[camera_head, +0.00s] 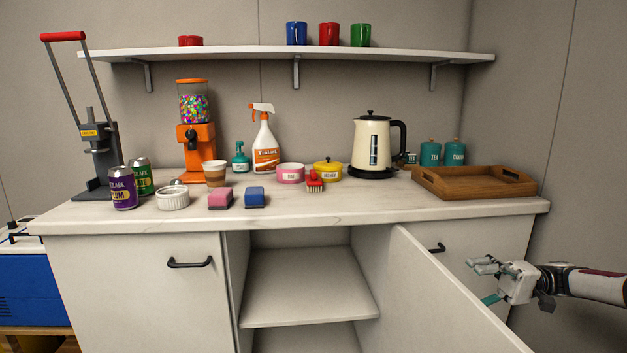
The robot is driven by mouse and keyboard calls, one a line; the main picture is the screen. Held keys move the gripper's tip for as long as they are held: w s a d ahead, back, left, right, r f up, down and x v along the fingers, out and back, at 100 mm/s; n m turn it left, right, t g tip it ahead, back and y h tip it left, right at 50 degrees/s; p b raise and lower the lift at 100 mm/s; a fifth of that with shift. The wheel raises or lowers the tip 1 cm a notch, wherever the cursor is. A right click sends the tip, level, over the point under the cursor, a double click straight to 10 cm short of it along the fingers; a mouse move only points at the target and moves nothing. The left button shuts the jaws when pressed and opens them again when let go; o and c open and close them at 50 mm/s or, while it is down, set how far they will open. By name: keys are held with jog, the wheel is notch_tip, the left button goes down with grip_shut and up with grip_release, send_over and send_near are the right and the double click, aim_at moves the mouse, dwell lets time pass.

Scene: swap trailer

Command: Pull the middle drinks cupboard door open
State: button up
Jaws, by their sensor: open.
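The middle drinks cupboard door (428,298) stands wide open. It swings out toward me from the right side of the opening, with its inner face showing. Its outer face and handle are hidden. Inside the middle cupboard, a bare white shelf (305,285) shows, with empty space above and below it. My gripper (482,282) is at the right, on the outer side of the open door, with its fingers apart and pointing left. It seems to hold nothing. I cannot tell whether a fingertip touches the door.
The left cupboard door (135,295) is shut, with a black handle. Another black handle (438,248) shows on the right cupboard behind the open door. The counter (330,208) holds cans, a kettle, a wooden tray (475,195) and more. A blue cooler (35,288) stands at the far left.

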jog(key=shift+a+r+p, duration=0.1)
jog(key=shift+r+p, duration=0.4)
